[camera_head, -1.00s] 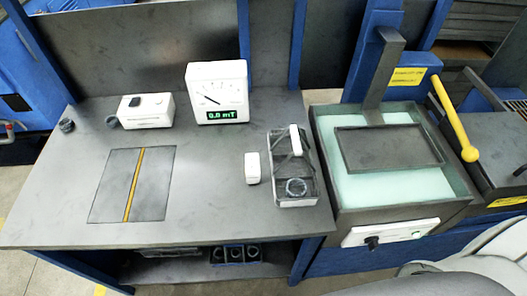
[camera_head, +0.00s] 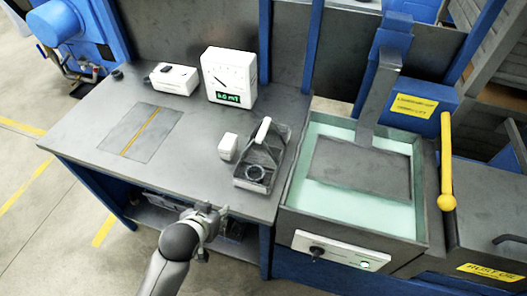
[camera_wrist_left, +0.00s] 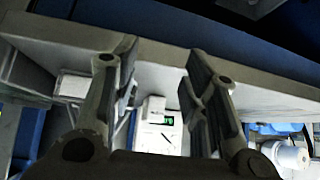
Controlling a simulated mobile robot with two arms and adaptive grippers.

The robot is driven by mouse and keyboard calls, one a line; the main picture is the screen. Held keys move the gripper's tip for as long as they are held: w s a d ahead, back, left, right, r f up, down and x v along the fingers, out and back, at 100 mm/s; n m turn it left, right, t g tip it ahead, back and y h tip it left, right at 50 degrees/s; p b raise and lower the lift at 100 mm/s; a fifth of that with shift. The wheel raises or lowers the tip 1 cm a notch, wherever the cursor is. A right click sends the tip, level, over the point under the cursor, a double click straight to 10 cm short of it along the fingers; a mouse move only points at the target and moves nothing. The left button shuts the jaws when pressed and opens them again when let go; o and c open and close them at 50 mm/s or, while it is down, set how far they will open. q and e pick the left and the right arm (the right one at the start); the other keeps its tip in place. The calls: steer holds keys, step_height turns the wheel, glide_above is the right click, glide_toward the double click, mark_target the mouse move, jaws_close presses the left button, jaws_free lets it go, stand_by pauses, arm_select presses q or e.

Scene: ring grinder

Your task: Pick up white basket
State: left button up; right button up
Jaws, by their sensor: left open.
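The basket (camera_head: 244,183) is a dark open-frame carrier with a white grip on its raised handle. It stands upright on the grey workbench, left of the green-filled tank. A dark ring (camera_head: 256,174) sits inside it. My left gripper (camera_head: 213,215) is at the bench's front edge, left of the basket and nearer to me, apart from it. The left wrist view shows its two fingers (camera_wrist_left: 160,62) spread with nothing between them. My right gripper is not in view.
A small white block (camera_head: 228,147) stands close left of the basket. A gauge (camera_head: 230,78) and a white box (camera_head: 174,79) are at the back. The tank (camera_head: 284,196) borders the basket's right side. The bench's front edge (camera_wrist_left: 262,98) crosses the wrist view.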

arm_select(q)
steer(key=w+d+r+t+h, duration=0.1)
steer(key=w+d+r+t, duration=0.15)
steer(key=w+r, duration=0.2)
steer(key=w+d+r+t, duration=0.1)
steer(key=w+d+r, duration=0.2)
steer(key=r, duration=0.2)
steer(key=m+t+h, duration=0.1)
steer(key=t+h, duration=0.1)
glide_toward(262, 131)
steer(key=x, duration=0.2)
steer(key=p+x, duration=0.1)
steer(key=x, duration=0.2)
steer(key=shift+w+d+r, duration=0.15)
steer(key=shift+w, duration=0.05)
steer(key=shift+w+d, duration=0.15)
steer(key=shift+w, duration=0.2)
steer(key=shift+w+f, duration=0.3)
steer(key=p+x, duration=0.1)
steer(key=x, duration=0.2)
steer(key=shift+w+d+f+p, duration=0.15)
steer(key=shift+w+f+p, duration=0.15)
steer(key=shift+w+d+f, duration=0.1)
steer(key=shift+w+f, duration=0.1)
steer(key=shift+w, duration=0.1)
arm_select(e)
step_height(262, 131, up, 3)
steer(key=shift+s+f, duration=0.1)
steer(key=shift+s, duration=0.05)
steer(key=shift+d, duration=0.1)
